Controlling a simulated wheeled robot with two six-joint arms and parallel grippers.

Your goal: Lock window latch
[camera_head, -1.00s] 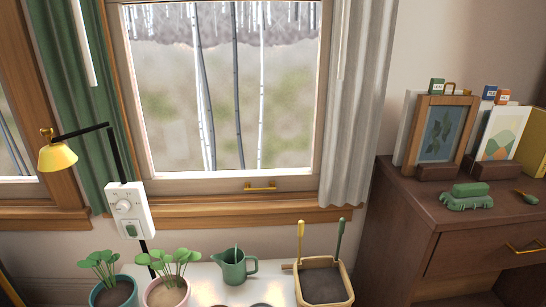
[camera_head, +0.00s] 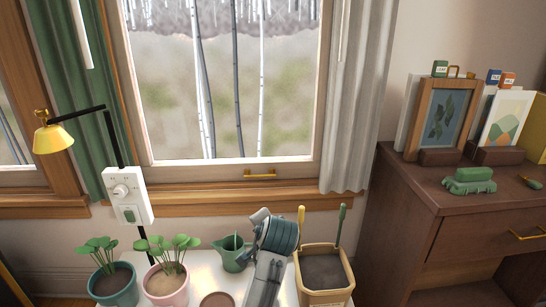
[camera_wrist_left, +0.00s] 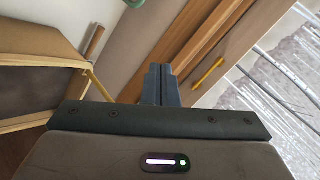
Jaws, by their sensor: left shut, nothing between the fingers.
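The window (camera_head: 232,172) has a wooden frame, and its lower sash looks down. A small brass bar (camera_head: 260,175) sits on its bottom rail; I cannot tell whether it is the latch, and the upper part of the window is out of view. The bar also shows in the left wrist view (camera_wrist_left: 208,73), right of and beyond my fingers. My left gripper (camera_wrist_left: 161,72) is shut and empty, apart from the bar. In the head view its arm rises at bottom centre, below the sill, with the fingertips hard to make out. My right gripper is in neither view.
A white table below the window holds potted plants (camera_head: 168,287), a green watering jug (camera_head: 232,256) and a wooden planter box (camera_head: 325,296) with upright tools. A yellow lamp (camera_head: 53,139) stands left, a grey curtain (camera_head: 350,100) hangs right. A dark dresser (camera_head: 440,215) is at right.

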